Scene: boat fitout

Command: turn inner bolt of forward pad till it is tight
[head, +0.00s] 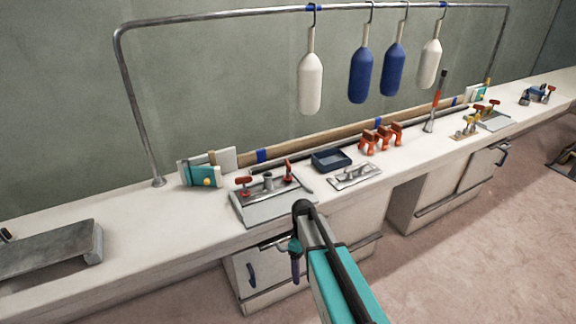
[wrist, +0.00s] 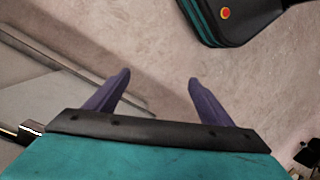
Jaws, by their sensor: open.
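A grey pad (head: 275,208) lies on the white bench near the middle, with two red-handled bolts on it, a left one (head: 243,181) and a right one (head: 288,167), and a grey post (head: 268,181) between them. A second grey pad (head: 494,122) lies further right along the bench, beside small red and yellow fittings (head: 470,124). I cannot tell from the pictures which pad is the forward one. My gripper (wrist: 157,90) is open and empty; its purple fingers point over the floor. In the head view it hangs in front of the bench, below the near pad, apart from the bolts.
A small metal plate (head: 355,176), a dark blue tray (head: 331,159) and orange clamps (head: 381,138) stand right of the near pad. White and blue fenders (head: 361,76) hang from a rail (head: 225,18) above.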

